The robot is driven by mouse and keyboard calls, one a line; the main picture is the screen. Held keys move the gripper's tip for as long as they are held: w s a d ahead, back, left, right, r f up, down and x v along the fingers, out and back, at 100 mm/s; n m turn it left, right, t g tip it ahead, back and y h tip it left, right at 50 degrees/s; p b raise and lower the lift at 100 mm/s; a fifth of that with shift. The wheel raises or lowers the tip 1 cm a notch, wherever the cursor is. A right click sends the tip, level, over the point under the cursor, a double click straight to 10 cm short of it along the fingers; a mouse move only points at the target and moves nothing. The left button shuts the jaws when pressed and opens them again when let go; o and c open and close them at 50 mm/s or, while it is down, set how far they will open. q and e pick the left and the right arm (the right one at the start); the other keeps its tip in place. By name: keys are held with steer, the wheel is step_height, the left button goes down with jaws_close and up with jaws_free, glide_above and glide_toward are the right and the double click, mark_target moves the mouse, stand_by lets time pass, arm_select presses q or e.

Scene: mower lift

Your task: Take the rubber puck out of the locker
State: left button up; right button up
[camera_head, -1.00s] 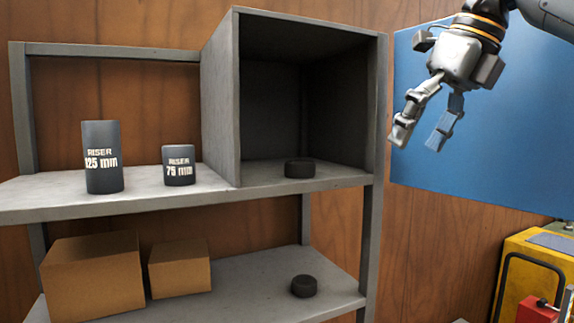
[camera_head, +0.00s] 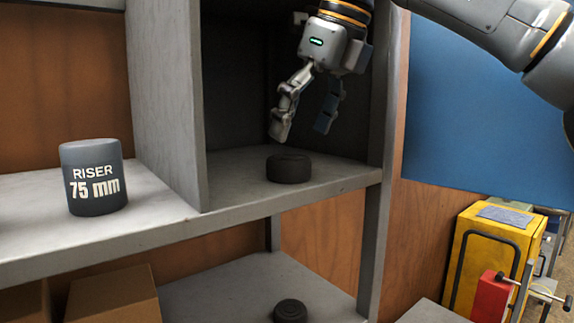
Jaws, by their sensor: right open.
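The rubber puck (camera_head: 289,168) is a short black cylinder lying flat on the floor of the open grey locker (camera_head: 168,95). My right gripper (camera_head: 302,132) reaches in at the locker's front opening. Its fingers point down and are spread apart, with nothing between them. The fingertips are just above the puck and do not visibly touch it. A second black puck (camera_head: 290,311) lies on the lower shelf (camera_head: 225,290). My left gripper is not in view.
A dark riser (camera_head: 93,178) marked 75 mm stands on the upper shelf (camera_head: 150,218), left of the locker. Cardboard boxes (camera_head: 115,296) sit below. The locker's side wall and right post (camera_head: 376,225) flank the opening. A yellow machine (camera_head: 490,255) stands at right.

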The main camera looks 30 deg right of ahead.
mark_target(291, 158)
steer(key=p+x, duration=0.1)
steer(key=x, duration=0.4)
steer(key=shift+w, duration=0.15)
steer(key=shift+a+r, duration=0.1)
steer(key=c, duration=0.9)
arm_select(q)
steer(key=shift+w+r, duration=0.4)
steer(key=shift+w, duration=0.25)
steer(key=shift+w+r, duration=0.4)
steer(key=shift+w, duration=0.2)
arm_select(e)
steer(key=c, duration=0.4)
